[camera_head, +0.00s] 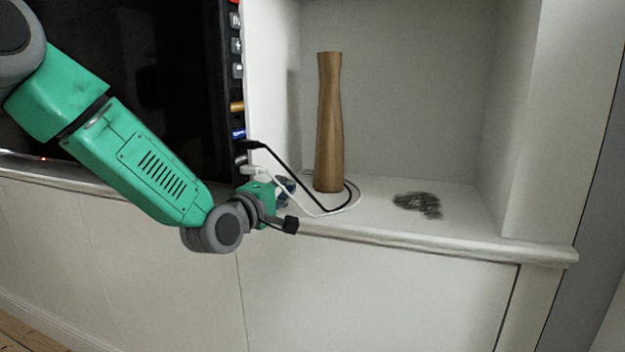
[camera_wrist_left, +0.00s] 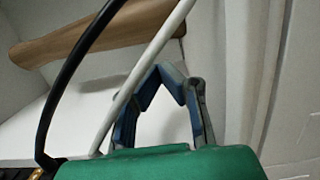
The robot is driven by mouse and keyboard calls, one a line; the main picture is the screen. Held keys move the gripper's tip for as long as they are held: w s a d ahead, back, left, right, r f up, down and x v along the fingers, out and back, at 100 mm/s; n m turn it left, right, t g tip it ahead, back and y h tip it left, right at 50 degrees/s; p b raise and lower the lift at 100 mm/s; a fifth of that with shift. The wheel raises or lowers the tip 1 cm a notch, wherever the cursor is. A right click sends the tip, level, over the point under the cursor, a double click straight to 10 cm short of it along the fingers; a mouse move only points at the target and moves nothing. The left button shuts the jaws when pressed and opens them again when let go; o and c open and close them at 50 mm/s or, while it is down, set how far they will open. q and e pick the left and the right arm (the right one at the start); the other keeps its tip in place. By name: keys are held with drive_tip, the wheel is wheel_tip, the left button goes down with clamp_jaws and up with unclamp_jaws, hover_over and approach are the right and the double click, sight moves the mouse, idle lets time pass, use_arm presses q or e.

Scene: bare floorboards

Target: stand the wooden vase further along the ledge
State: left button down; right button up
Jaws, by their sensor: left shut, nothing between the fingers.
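The wooden vase (camera_head: 329,125) is tall, brown and slightly waisted. It stands upright on the white ledge (camera_head: 380,228) inside a recess, near the recess's left side. In the left wrist view the vase (camera_wrist_left: 75,40) runs across the upper left, behind two cables. My left gripper (camera_head: 287,188) is at the ledge's front, left of the vase's foot and apart from it. Its blue-grey fingers (camera_wrist_left: 172,72) are shut and empty in the wrist view. It is partly hidden behind its own wrist and the cables in the head view. My right gripper is in neither view.
A black cable (camera_head: 300,182) and a white cable (camera_head: 297,205) loop from the dark screen (camera_head: 150,70) around the vase's foot, close to my left gripper. A dark, blurred item (camera_head: 418,204) lies right of the vase. The ledge between and beyond it is otherwise clear to the right wall.

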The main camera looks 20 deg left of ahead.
sight(317, 177)
use_arm(q)
drive_tip(key=x, duration=0.4)
drive_tip(key=shift+a+f+b, duration=0.2)
drive_tip(key=shift+a+b, duration=0.1)
drive_tip(key=shift+b, duration=0.05)
drive_tip(key=w, duration=0.2)
drive_tip(key=w+a+b, duration=0.1)
drive_tip(key=w, duration=0.1)
drive_tip(key=shift+w, duration=0.25)
drive_tip(key=w, duration=0.1)
drive_tip(key=w+d, duration=0.1)
drive_tip(key=w, duration=0.1)
drive_tip(key=shift+d+f, duration=0.15)
drive_tip(key=shift+d, duration=0.15)
drive_tip(key=shift+w+d, duration=0.1)
drive_tip(key=shift+w, duration=0.05)
drive_tip(key=shift+a, duration=0.4)
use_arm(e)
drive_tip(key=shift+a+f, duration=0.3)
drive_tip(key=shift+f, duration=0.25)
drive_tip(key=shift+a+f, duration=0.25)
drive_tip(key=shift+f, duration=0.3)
